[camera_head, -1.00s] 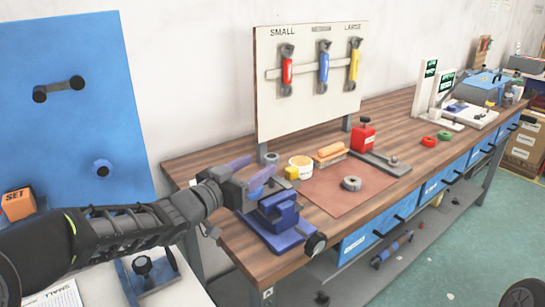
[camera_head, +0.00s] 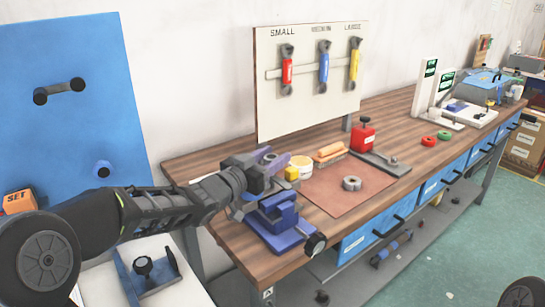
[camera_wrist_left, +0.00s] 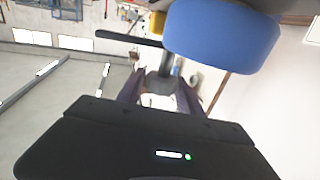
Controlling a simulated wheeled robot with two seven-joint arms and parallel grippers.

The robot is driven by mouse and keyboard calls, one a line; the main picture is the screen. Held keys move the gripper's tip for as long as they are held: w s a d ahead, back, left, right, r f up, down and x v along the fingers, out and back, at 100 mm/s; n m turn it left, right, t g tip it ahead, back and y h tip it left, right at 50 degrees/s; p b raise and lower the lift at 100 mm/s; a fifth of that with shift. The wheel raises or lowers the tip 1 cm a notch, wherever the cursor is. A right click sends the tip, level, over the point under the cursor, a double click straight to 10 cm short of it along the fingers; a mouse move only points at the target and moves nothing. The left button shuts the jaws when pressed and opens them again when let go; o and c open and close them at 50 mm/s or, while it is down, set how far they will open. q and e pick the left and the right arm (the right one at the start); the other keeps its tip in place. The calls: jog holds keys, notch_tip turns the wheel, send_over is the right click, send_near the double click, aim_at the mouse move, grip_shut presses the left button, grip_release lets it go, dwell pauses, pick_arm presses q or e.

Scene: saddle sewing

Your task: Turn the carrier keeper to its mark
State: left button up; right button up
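My left gripper (camera_head: 268,172) is over the left end of the wooden bench, above and behind the blue vise-like fixture (camera_head: 282,222). Its purple fingers stand apart. In the left wrist view the fingers (camera_wrist_left: 160,92) have a gap between them, with a grey part (camera_wrist_left: 160,84) showing beyond or in that gap; I cannot tell whether they touch it. A large blue rounded body (camera_wrist_left: 222,36) and a dark bar (camera_wrist_left: 130,37) are close above. I cannot tell which part is the carrier keeper, and no mark can be made out. My right gripper is out of view.
Beside the gripper are a yellow block (camera_head: 291,174), a white tub (camera_head: 302,164) and an orange-topped brush (camera_head: 328,152). A grey ring (camera_head: 352,183) lies on a brown mat (camera_head: 330,198). A tool board (camera_head: 300,110) stands behind. The bench front right of the mat is clear.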

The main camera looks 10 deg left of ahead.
pick_arm(q)
grip_shut()
dwell(1.0)
